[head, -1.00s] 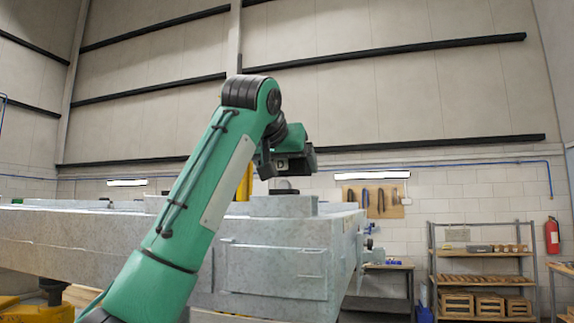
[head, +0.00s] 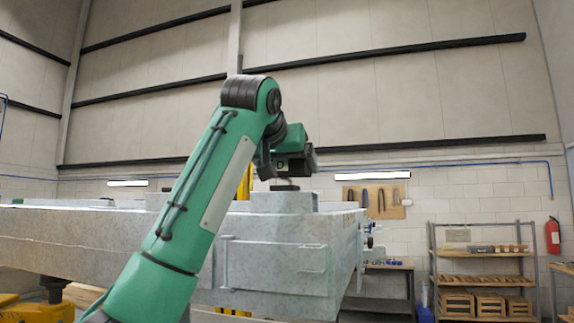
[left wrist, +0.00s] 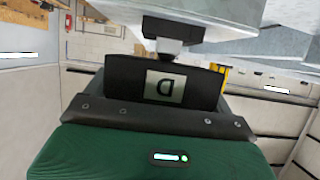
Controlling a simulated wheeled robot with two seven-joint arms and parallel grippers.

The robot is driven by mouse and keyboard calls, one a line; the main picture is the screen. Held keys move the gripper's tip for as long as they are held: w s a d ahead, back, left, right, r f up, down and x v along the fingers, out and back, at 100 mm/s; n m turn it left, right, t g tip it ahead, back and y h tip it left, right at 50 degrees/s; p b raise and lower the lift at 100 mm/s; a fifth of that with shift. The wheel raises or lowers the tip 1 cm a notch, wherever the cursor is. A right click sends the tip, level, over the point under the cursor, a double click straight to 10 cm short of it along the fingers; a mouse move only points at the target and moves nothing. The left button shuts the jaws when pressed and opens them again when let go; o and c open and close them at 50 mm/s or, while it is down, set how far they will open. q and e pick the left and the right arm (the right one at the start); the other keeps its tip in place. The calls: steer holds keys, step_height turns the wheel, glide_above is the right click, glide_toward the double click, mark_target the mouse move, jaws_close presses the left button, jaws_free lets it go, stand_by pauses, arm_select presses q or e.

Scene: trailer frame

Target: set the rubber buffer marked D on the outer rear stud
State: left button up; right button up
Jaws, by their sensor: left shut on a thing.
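The buffer (left wrist: 124,78) is a dark block with a pale plate lettered D, upside down in the left wrist view. My left gripper (head: 284,172) is shut on it, above a raised pad (head: 282,203) on the grey trailer frame. Just beyond the buffer in the left wrist view is a light grey piece (left wrist: 168,48) with a dark end. I cannot tell whether it belongs to the buffer or to the stud. Contact with the stud cannot be made out. My right gripper is not in view.
The long grey trailer frame (head: 100,232) fills the left and middle. A shelf rack (head: 484,280) with wooden boxes, a small bench (head: 388,266) and a tool board (head: 374,199) stand behind at the right. The air above the frame looks clear.

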arm_select(q)
steer(key=shift+f+b, duration=0.8)
steer(key=shift+f, duration=0.25)
steer(key=o, duration=1)
steer(key=shift+c, duration=0.2)
steer(key=shift+s, duration=0.1)
steer(key=shift+s+a+r, duration=0.1)
steer(key=shift+s, duration=0.1)
steer(key=b+v, duration=0.4)
steer(key=v, duration=0.9)
steer(key=shift+s+b, duration=0.15)
steer(key=shift+b, duration=0.2)
